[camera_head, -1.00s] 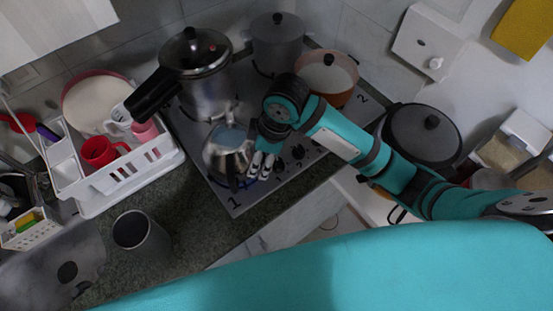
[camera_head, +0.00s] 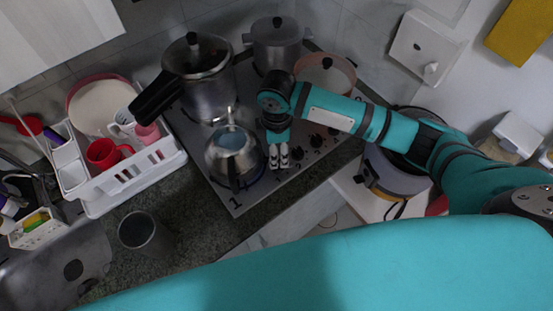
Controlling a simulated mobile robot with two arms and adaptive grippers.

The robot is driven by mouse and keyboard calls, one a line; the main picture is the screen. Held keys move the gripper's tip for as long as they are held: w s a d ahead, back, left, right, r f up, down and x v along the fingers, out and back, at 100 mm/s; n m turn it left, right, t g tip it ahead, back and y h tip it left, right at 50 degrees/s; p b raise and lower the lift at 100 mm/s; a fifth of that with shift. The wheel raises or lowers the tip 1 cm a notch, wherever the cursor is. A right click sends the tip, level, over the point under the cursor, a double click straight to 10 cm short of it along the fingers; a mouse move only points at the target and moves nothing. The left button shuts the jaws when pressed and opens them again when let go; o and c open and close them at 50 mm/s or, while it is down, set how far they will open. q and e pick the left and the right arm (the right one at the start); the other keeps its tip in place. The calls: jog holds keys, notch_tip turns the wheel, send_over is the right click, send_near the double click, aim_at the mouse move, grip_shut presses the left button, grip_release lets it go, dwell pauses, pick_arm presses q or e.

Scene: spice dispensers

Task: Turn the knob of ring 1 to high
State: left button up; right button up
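The stove (camera_head: 219,187) is a steel plate with a printed 1 at its near corner. Several dark knobs run along its right edge; two clear ones are a nearer knob (camera_head: 297,154) and a farther knob (camera_head: 316,141). A steel kettle (camera_head: 233,152) stands on the ring closest to the 1 and hides most of it. My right gripper (camera_head: 278,161) points down at the near end of the knob row, just right of the kettle. Its two fingers are close together and hide what is beneath. Contact with a knob cannot be told. My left gripper is out of view.
A pressure cooker (camera_head: 205,96), a grey pot (camera_head: 276,50) and an orange-brown pot (camera_head: 324,76) fill the other rings. A white dish rack (camera_head: 165,158) stands left, with a dark cup (camera_head: 138,230) in front. The dark counter (camera_head: 190,230) between is partly clear.

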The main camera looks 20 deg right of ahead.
notch_tip(320, 180, down, 8)
jog(key=shift+r+p, duration=0.25)
jog(key=shift+p, duration=0.35)
jog(key=c, duration=1.2)
jog(key=shift+o, duration=0.2)
jog(key=m, duration=0.4)
jog(key=shift+w, duration=0.1)
jog(key=shift+r, duration=0.1)
jog(key=o, duration=1.1)
jog(key=shift+o, duration=0.3)
notch_tip(320, 180, up, 12)
jog(key=shift+a, duration=0.1)
